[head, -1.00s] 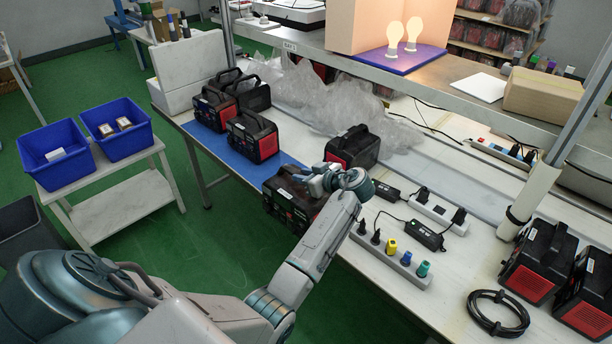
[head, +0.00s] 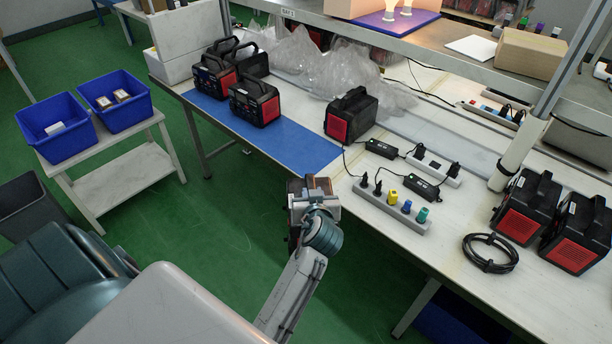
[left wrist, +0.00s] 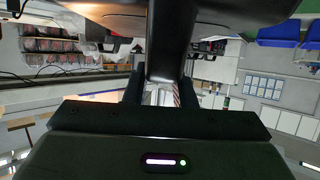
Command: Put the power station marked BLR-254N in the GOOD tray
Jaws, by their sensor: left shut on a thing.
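My left gripper (head: 316,200) is shut on a dark power station (head: 294,212), held off the bench in front of its near edge. My arm covers much of it, and I cannot read its marking. In the left wrist view the fingers (left wrist: 160,92) close around its dark handle (left wrist: 172,45), and its body fills the top. Other black and red power stations stand on the bench: several at the back left, such as this one (head: 255,103), and one in the middle (head: 351,117). I see no readable GOOD label. My right gripper is out of view.
Two blue bins (head: 45,138) (head: 103,108) stand on a white side table (head: 122,160). A blue mat (head: 300,143) lies on the bench, its front part bare. Power strips (head: 385,206), a coiled cable (head: 490,252) and two more power stations (head: 527,208) (head: 577,236) are on the right.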

